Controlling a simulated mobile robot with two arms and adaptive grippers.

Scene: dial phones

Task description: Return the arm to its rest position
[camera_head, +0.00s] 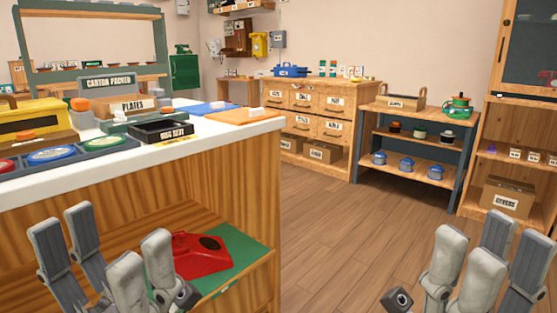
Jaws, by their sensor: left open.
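My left gripper (100,238) is at the lower left, in front of the white-topped wooden counter (222,165). Its fingers are spread and nothing shows between them. My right gripper (490,240) is at the lower right over the wood floor, its fingers apart and empty. A red phone-like object (200,258) lies on a green mat (245,255) on the counter's lower shelf. It is just right of my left gripper, whose fingers hide its left side. A yellow wall phone (260,46) hangs on the back wall, clear of both grippers.
The counter top holds a black tray (161,131), a yellow toolbox (33,120) and a box labelled PLATES (128,106). A drawer cabinet (318,120) and a shelf unit (415,150) stand at the back. The floor (350,225) between is clear.

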